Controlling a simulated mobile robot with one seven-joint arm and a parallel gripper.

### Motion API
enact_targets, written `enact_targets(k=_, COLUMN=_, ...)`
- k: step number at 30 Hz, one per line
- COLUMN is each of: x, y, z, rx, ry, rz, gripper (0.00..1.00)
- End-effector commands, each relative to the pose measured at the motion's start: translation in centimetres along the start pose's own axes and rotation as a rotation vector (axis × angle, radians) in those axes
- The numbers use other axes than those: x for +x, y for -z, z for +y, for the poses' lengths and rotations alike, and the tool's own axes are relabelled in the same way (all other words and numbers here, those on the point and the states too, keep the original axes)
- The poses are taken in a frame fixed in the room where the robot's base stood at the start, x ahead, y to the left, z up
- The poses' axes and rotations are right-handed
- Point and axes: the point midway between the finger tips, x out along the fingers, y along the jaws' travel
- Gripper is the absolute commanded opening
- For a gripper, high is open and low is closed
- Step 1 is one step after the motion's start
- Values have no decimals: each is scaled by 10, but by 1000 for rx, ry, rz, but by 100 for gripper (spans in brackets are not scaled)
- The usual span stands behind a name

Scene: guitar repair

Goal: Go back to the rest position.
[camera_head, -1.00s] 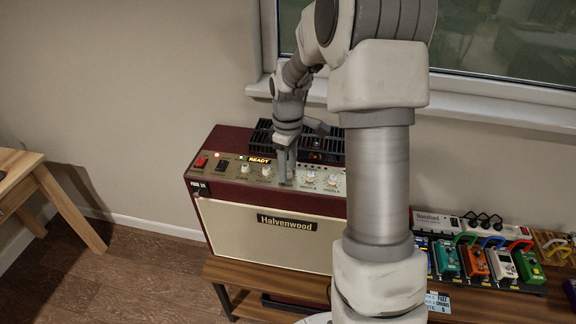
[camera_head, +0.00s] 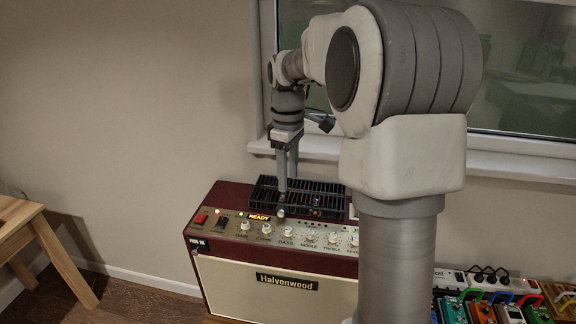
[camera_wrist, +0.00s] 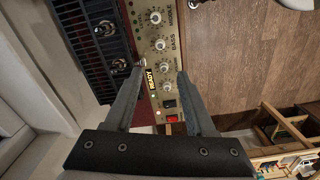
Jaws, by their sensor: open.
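The knobs (camera_head: 287,231) are clear of the fingers in the head view. The READY display (camera_head: 259,217) is lit, and a red switch (camera_head: 201,218) sits at the panel's left end. My arm hides the amplifier's right side.
A row of coloured pedals (camera_head: 480,312) and a power strip (camera_head: 478,280) stand to the right. A window with a sill (camera_head: 500,165) is behind my arm. A wooden table (camera_head: 22,225) stands at the far left. The wall space left of the amplifier is free.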

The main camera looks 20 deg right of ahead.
Motion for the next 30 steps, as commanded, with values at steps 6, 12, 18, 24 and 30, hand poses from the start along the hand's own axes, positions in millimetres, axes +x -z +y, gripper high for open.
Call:
enact_targets(k=6, x=-18, y=0, z=0, rx=0, ry=-1, rz=1, gripper=55)
enact_targets(k=12, x=-19, y=0, z=0, rx=0, ry=0, rz=0, gripper=55)
enact_targets(k=18, x=-18, y=0, z=0, rx=0, ry=0, rz=0, gripper=55)
enact_targets(k=24, x=-23, y=-1, z=-6, rx=13, ry=-12, rz=5, gripper=55)
enact_targets(k=30, x=-44, y=-9, z=-42, rx=97, ry=-72, rz=36, gripper=55)
